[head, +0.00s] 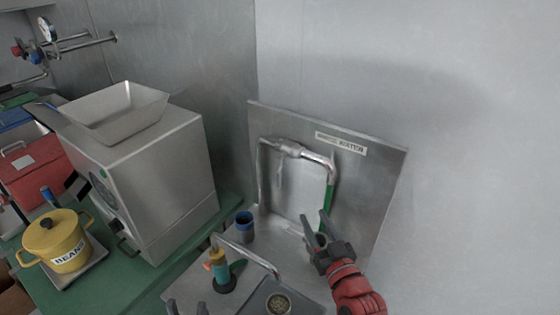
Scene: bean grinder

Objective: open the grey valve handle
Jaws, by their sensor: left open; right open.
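A grey metal pipe (310,153) bends over a steel back panel with a label plate. A short grey lever, seemingly the valve handle (279,174), hangs down from the valve body at the pipe's upper left. My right gripper (314,218) is open and empty, fingers pointing up, in front of the panel's lower part. It is below and to the right of the handle and apart from it. Two grey tips at the bottom edge seem to be my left gripper (187,307); they stand apart with nothing between them. The rest of it is out of frame.
A steel grinder with a hopper (116,110) stands left of the panel. A yellow bean pot (60,240) and a red box (30,165) are at left.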

